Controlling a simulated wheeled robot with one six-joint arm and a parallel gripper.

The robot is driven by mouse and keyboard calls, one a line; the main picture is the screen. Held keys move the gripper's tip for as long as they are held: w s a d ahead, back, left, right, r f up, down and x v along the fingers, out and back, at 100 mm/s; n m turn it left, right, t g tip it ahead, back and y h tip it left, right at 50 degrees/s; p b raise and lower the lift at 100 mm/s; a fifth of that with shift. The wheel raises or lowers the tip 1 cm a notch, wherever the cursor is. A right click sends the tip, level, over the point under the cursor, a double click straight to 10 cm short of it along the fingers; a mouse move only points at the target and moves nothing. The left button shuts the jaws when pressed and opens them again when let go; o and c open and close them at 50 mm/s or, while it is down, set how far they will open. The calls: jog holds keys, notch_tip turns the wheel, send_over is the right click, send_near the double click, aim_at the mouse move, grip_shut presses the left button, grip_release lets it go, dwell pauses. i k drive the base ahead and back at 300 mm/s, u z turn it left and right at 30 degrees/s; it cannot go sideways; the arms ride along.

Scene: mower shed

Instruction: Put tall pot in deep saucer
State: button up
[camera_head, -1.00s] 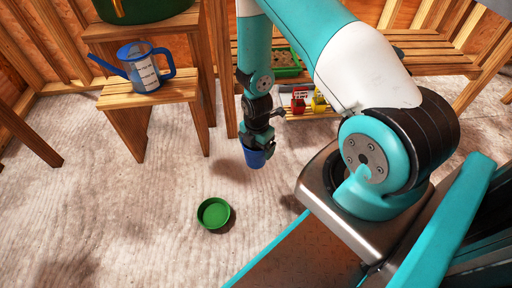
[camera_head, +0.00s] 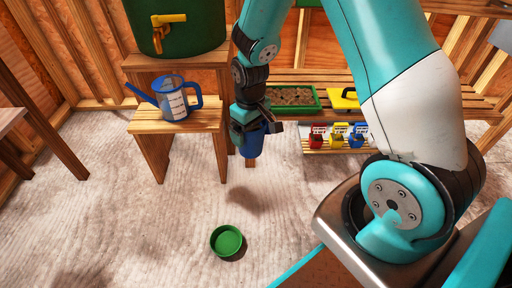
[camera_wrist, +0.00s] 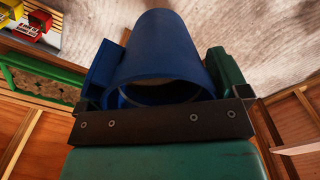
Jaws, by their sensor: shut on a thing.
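The tall pot (camera_head: 252,144) is a blue cylinder held in my gripper (camera_head: 254,124), above the floor. In the wrist view the tall pot (camera_wrist: 162,62) fills the space between the fingers of my gripper (camera_wrist: 165,80), which are shut on its sides. Its hollow end faces the wrist camera and looks empty inside. The deep saucer (camera_head: 227,242) is a green round dish lying on the floor, nearer the camera than the pot and a little to the left. It is empty. The pot is apart from it. The saucer does not show in the wrist view.
A blue watering can (camera_head: 174,103) stands on a wooden stool (camera_head: 150,123) at left, below a green barrel (camera_head: 198,24) with a yellow tap. Behind my gripper is a slatted bench with a green tray (camera_head: 316,106) and several small colored items beneath. Floor around the saucer is clear.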

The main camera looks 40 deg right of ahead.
aim_at(226, 241)
jog(key=u, duration=1.95)
jog(key=k, duration=0.8)
jog(key=z, duration=1.3)
jog(key=i, duration=0.45)
